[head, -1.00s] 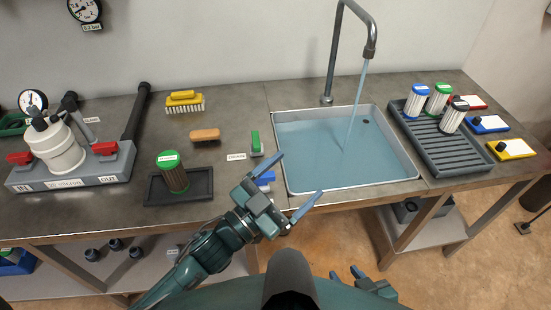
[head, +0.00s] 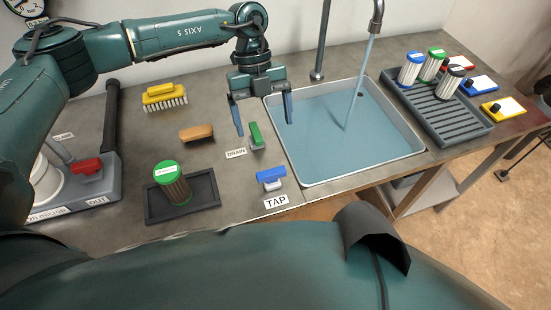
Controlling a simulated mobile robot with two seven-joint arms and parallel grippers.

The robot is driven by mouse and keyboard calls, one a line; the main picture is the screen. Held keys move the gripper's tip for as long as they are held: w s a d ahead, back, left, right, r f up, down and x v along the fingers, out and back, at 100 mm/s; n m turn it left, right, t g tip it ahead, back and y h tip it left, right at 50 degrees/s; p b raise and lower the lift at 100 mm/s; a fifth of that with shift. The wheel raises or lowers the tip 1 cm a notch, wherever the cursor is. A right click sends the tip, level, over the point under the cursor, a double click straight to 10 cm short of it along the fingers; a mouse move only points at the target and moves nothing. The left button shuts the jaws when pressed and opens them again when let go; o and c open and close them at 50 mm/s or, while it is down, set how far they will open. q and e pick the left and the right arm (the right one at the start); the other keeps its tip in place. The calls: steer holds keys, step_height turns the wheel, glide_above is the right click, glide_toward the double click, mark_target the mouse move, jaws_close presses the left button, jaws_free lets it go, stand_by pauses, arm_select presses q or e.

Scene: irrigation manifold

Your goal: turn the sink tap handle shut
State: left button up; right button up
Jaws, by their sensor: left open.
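The blue tap handle (head: 271,175) sits on the counter left of the sink's front corner, behind a label reading TAP (head: 276,202). Water runs from the spout (head: 376,17) into the sink (head: 345,170), which holds water. The green drain handle (head: 255,133) is farther back, behind the blue one, beside a DRAIN label (head: 236,153). My left gripper (head: 264,124) is open, fingers pointing down, one on each side of the green handle in the picture. It is farther back than the blue handle and holds nothing. I cannot tell its height. My right gripper is out of view.
A dark tray (head: 205,208) with a green-capped filter (head: 172,183) is left of the tap handle. A wooden brush (head: 197,132) and a yellow brush (head: 164,97) lie behind. A drying rack (head: 437,108) with several filters is right of the sink.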

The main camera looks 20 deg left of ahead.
mark_target(271, 172)
arm_select(q)
steer(key=x, duration=0.4)
steer(key=p+x, duration=0.1)
steer(key=x, duration=0.3)
steer(key=p+x, duration=0.1)
steer(key=x, duration=0.3)
steer(key=shift+a+f, duration=0.2)
steer(key=shift+f, duration=0.25)
steer(key=shift+c, duration=0.4)
steer(key=c, duration=0.9)
